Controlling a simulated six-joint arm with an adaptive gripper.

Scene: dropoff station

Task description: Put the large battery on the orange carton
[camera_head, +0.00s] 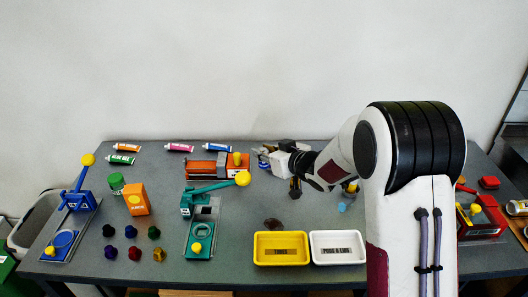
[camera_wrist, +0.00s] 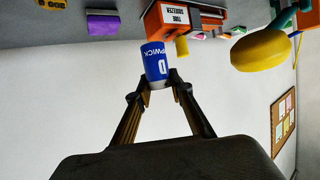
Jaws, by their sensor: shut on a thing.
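The large battery is a blue and white cylinder (camera_wrist: 155,62) with white lettering, held between my fingertips in the wrist view. A small blue and white part of it (camera_head: 264,164) shows beside my gripper (camera_head: 278,163) in the head view, near the back of the table. My gripper (camera_wrist: 161,88) is shut on the battery. The orange carton (camera_head: 137,200) is a box with a yellow round mark on its front, standing on the left part of the table, well to the left of my gripper. The carton does not show in the wrist view.
An orange tube squeezer (camera_head: 207,169) lies just left of my gripper. Yellow (camera_head: 258,261) and white (camera_head: 317,260) trays sit at the front.

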